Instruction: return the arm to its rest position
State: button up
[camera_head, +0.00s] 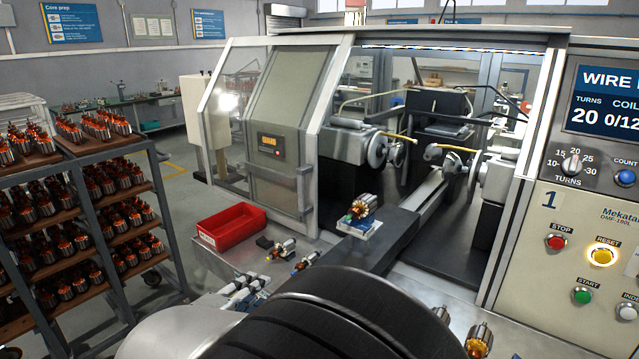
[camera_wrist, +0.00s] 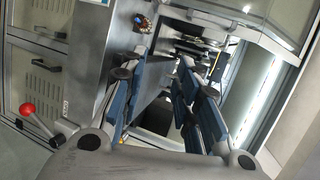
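My gripper (camera_wrist: 172,78) shows in the wrist view with its two blue-padded fingers spread apart and nothing seen between them. It faces the winding machine. A large, dark rounded part of my arm fills the bottom middle of the head view.
The winding machine (camera_head: 285,130) has an open front bay. Its control panel (camera_head: 577,220) has a lit yellow reset button. A red bin (camera_head: 231,227) and small tools (camera_head: 292,250) lie on the bench. Armature racks (camera_head: 84,160) stand left. The wrist view shows a red-knobbed lever (camera_wrist: 27,110).

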jog(key=w+d+r+n+y, duration=0.2)
jog(key=w+r+n+y, duration=0.25)
jog(key=r, duration=0.25)
jog(key=s+d+r+n+g+y, duration=0.25)
jog(key=s+d+n+y, duration=0.3)
jog(key=n, duration=0.35)
jog(key=s+d+f+n+g+h, duration=0.2)
jog(key=s+d+f+n+g, duration=0.1)
jog(key=s+d, duration=0.7)
jog(key=s+d+f+n+g+h, duration=0.3)
jog(key=s+d+f+n, duration=0.2)
jog(key=s+d, duration=0.6)
jog(key=s+f, duration=0.1)
jog(key=s, duration=0.1)
jog(key=shift+s+h, duration=0.3)
jog(key=shift+s, duration=0.05)
